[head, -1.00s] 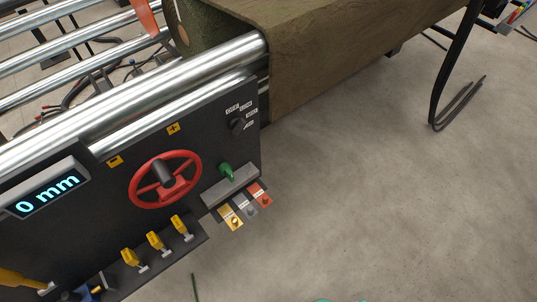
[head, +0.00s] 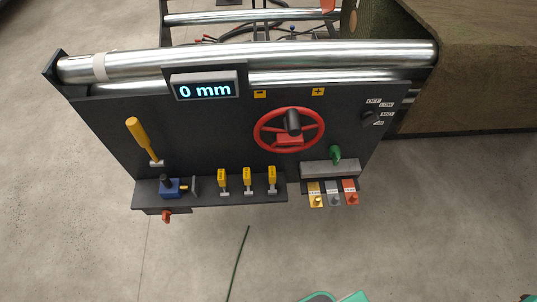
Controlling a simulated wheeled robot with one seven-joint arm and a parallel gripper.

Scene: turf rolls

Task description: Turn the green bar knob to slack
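The green knob (head: 335,155) stands on a grey ledge (head: 322,170) at the lower right of the dark control panel (head: 215,130). It looks upright and slightly tilted. I cannot read any setting mark beside it, and no slack mark can be made out. My gripper is not recognisable in the head view, and nothing is touching the knob.
A red handwheel (head: 262,130), a black dial (head: 367,117), yellow levers (head: 247,182) and coloured tags (head: 315,195) crowd near the knob. A display (head: 206,89) reads 0 mm. Teal shapes (head: 345,297) show at the bottom edge.

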